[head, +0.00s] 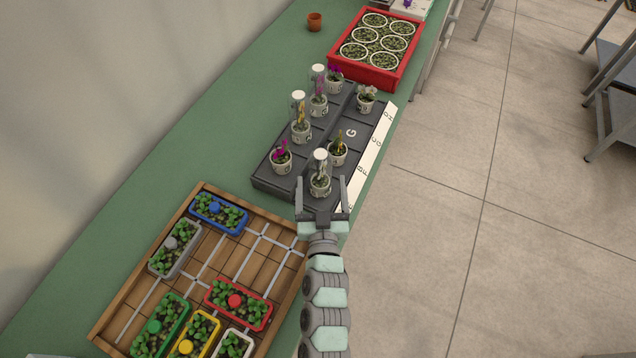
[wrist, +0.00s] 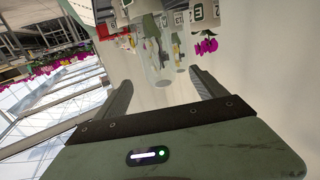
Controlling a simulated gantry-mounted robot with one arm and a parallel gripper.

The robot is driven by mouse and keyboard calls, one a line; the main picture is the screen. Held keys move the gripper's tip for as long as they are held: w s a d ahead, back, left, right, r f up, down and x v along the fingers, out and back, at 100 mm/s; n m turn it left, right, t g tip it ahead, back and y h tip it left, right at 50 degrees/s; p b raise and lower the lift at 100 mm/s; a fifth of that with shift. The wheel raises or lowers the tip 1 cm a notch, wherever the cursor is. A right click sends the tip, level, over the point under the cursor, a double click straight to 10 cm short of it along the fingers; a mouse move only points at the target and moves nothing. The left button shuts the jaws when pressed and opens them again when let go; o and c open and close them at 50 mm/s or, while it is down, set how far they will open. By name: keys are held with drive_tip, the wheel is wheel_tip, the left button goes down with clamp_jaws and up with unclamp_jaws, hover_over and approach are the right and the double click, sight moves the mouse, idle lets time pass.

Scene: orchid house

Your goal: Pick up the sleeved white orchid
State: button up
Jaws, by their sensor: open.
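The sleeved white orchid (head: 320,174) stands upright in a white pot at the near end of the dark tray (head: 262,180). A clear sleeve with a white top surrounds it. My gripper (head: 320,184) is open, with one finger to each side of this plant in the head view; I see no clear contact. In the wrist view the clear sleeve (wrist: 157,58) appears upside down between and beyond the open fingers (wrist: 161,80). The flower inside is hard to make out there.
A sleeved yellow orchid (head: 300,116) and sleeved purple orchid (head: 318,91) stand farther back. Unsleeved yellow (head: 338,149), magenta (head: 281,156) and white (head: 366,98) orchids stand nearby. A wooden tray (head: 128,306) of planters is at near left, a red crate (head: 338,74) at the back.

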sight(321, 171)
drive_tip(key=w, duration=0.5)
drive_tip(key=shift+w+a+r, duration=0.1)
drive_tip(key=shift+w, duration=0.15)
drive_tip(key=w, duration=0.5)
drive_tip(key=shift+r, duration=0.25)
drive_tip(key=shift+f, duration=0.1)
drive_tip(key=shift+c, duration=0.7)
clamp_jaws()
